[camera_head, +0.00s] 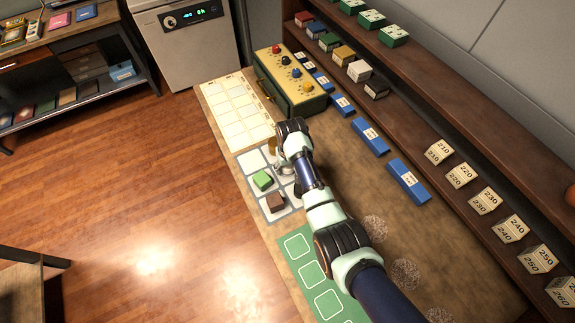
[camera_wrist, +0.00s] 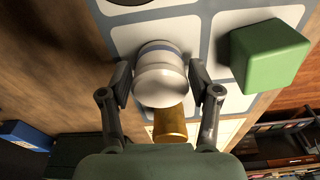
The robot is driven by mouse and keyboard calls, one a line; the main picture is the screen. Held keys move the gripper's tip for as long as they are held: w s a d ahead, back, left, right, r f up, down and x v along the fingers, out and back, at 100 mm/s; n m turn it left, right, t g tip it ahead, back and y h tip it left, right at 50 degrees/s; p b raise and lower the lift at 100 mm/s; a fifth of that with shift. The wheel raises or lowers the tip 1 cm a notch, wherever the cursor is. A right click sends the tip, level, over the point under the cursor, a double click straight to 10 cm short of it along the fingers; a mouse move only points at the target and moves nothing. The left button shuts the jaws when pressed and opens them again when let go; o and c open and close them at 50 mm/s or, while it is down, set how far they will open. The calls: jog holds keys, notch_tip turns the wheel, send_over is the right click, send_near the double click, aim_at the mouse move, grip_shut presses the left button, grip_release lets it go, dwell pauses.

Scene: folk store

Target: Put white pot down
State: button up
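The pot is over a white square of the grey mat (camera_wrist: 203,8). I cannot tell whether its base touches the mat. In the head view my gripper (camera_head: 284,168) is low over the mat, and my arm hides much of the pot.
A green block (camera_head: 262,180) and a brown block (camera_head: 275,202) stand on neighbouring squares. A brass piece (camera_wrist: 169,124) is close to the pot. A green box with knobs (camera_head: 290,84) stands behind, and blue boxes (camera_head: 370,137) line the shelf side.

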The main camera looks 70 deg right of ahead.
jog(key=shift+o, duration=0.5)
jog(key=shift+r, duration=0.1)
jog(key=shift+r, duration=0.3)
notch_tip(320, 180, up, 12)
jog(key=s+a+p, duration=0.1)
jog(key=p, duration=0.2)
jog(key=shift+f, duration=0.25)
jog(key=w+a+r+n+t, duration=0.2)
jog(key=w+a+r, duration=0.15)
jog(key=a, duration=0.55)
jog(key=w+a+r+n+t+h, duration=0.1)
jog(key=w+a+r+n+t, duration=0.3)
jog(key=a, duration=0.6)
jog(key=w+a+r+t, duration=0.1)
jog(key=w+a+r, duration=0.1)
jog(key=w+a, duration=0.5)
jog(key=s+a+r+n+t+y, duration=0.1)
jog(key=s+a+r+t, duration=0.1)
jog(key=a, duration=0.6)
jog(key=s+a+r+n+t+y, duration=0.1)
jog(key=s+a+r+n+t, duration=0.1)
jog(key=s+a+r, duration=0.3)
jog(key=a+r, duration=0.2)
jog(key=a, duration=0.1)
jog(key=shift+s+a+r+t, duration=0.15)
jog(key=shift+s+t, duration=0.1)
jog(key=shift+t, duration=0.15)
